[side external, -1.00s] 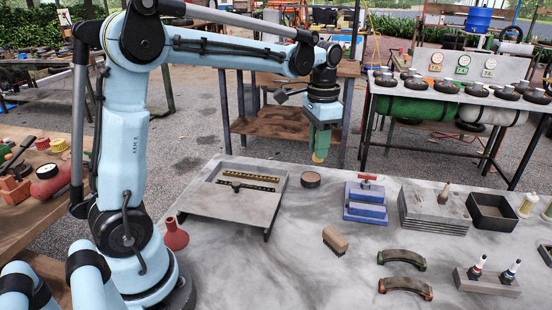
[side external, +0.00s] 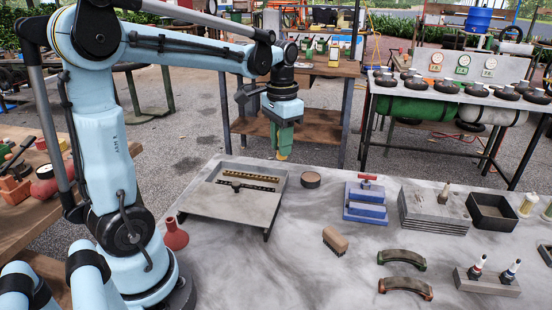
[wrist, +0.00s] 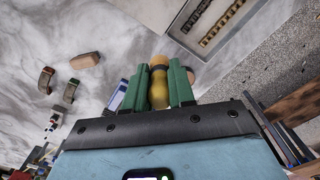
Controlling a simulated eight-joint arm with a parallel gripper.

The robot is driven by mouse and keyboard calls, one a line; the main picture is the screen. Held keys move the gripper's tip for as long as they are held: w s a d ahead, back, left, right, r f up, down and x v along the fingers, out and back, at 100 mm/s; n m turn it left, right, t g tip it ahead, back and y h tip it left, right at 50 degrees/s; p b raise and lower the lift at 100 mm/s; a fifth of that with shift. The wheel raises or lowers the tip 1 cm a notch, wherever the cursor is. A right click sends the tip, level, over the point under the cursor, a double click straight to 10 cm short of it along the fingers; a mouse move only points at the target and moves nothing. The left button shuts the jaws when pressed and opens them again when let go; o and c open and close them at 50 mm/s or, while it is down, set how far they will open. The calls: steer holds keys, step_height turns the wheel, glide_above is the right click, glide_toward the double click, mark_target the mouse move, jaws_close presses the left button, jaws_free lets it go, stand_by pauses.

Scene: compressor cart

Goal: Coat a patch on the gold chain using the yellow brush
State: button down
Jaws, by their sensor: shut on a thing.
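The gold chain (side external: 250,176) lies along the back part of a shallow grey tray (side external: 228,208), with a darker chain (side external: 247,187) in front of it. In the wrist view the gold chain (wrist: 219,25) shows at the upper right. My gripper (side external: 285,142) is above the table's back edge, near the tray's back right corner. Its green fingers are shut on the yellow brush (wrist: 158,88). The brush's yellow end (side external: 283,157) points down below the fingers in the side view. The brush is apart from the chain; the fingers hide part of it.
A round dark tin (side external: 311,180) stands right of the tray. A blue block with a red handle (side external: 366,198), a wooden brush (side external: 335,241) and two curved pieces (side external: 402,260) lie farther right. A red funnel-shaped thing (side external: 175,238) stands at the tray's front left.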

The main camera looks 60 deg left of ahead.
steer(key=s+a+f, duration=0.3)
steer(key=s+a, duration=0.1)
steer(key=a, duration=0.6)
steer(key=s+a+f, duration=0.2)
steer(key=s+a, duration=0.1)
steer(key=a, duration=0.7)
steer(key=shift+s+a+f, duration=0.1)
steer(key=shift+a+f, duration=0.05)
steer(key=shift+f, duration=3.35)
steer(key=shift+w+d+f, duration=0.4)
steer(key=shift+f, duration=0.05)
steer(key=shift+w+d+f, duration=0.1)
steer(key=shift+w+d, duration=5.15)
steer(key=shift+d, duration=0.05)
steer(key=shift+s+a, duration=5.6)
steer(key=shift+s+a+r, duration=0.1)
steer(key=shift+a+r, duration=0.05)
steer(key=shift+r, duration=0.1)
step_height(320, 180, up, 8)
steer(key=shift+f, duration=0.25)
